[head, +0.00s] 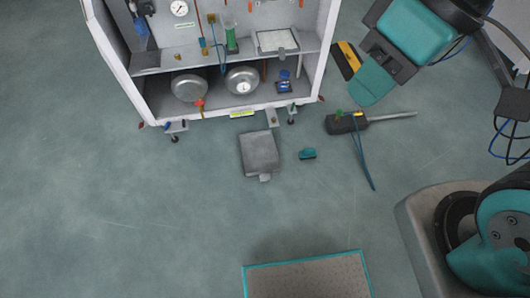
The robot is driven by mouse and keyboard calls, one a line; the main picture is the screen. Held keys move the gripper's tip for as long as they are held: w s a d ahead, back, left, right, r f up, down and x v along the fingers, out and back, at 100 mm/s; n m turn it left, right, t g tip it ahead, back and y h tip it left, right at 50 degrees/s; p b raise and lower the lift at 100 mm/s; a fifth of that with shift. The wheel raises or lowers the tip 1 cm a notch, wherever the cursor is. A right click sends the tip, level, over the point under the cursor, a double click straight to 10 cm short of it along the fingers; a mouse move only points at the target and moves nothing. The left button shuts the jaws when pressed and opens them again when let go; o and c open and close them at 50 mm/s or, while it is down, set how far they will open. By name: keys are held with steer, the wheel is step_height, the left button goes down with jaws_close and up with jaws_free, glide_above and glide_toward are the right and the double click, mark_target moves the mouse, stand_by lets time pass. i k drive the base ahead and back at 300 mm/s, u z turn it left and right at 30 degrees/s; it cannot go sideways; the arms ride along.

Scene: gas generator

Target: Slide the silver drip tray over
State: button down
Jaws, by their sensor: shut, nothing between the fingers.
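A grey, silver-looking tray (259,153) with a small tab at its front edge lies on the floor, in front of the open cabinet. A second, pale flat tray (277,41) with a dark tab sits on the cabinet's upper shelf; I cannot tell for certain which one is the drip tray. My gripper (368,92), teal and dark, is at the upper right, to the right of the cabinet and well apart from both trays. It is shut and empty.
The white cabinet (113,55) holds gauges, two round metal vessels and a green cylinder. A teal-edged mat (305,277) is at the bottom. Left floor is clear.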

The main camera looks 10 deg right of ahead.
mark_target(260, 155)
steer(key=u, duration=0.15)
steer(key=i, duration=0.95)
steer(key=u, duration=0.5)
